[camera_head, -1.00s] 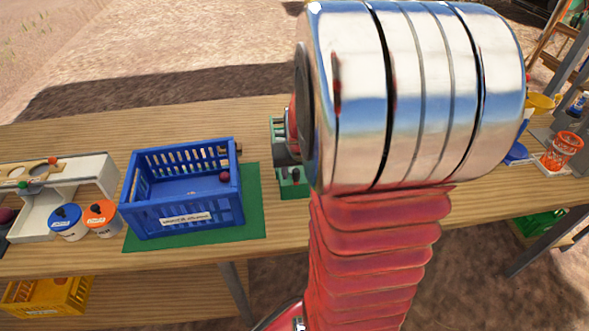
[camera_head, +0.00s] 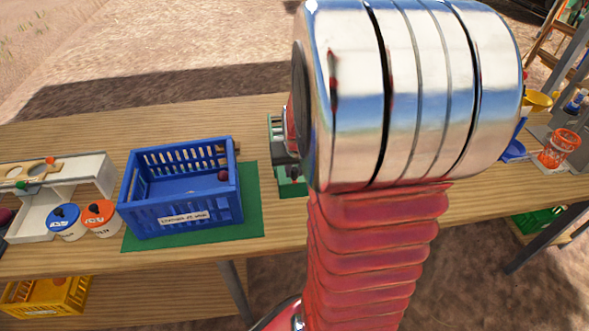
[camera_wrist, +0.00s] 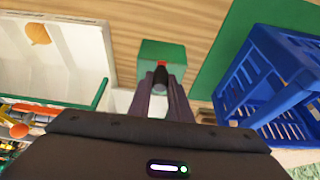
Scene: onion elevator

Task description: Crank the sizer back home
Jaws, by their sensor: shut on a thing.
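In the wrist view, my gripper (camera_wrist: 161,88) has its two dark fingers closed around a small dark knob (camera_wrist: 160,72), which looks like the crank handle. The knob is in front of a green block (camera_wrist: 150,50) with a red mark on it, seemingly part of the sizer. In the head view, a green block (camera_head: 292,189) shows in part at the left edge of my arm, to the right of the blue crate. My arm hides the rest of it there. The crank's angle and its home mark cannot be made out.
A blue crate (camera_head: 185,212) with a dark red onion (camera_head: 223,174) stands on a green mat (camera_head: 252,225). Blue-lidded (camera_head: 65,222) and orange-lidded (camera_head: 99,217) tubs stand left of it, near a white stand (camera_head: 99,172). Bare tabletop lies behind the crate.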

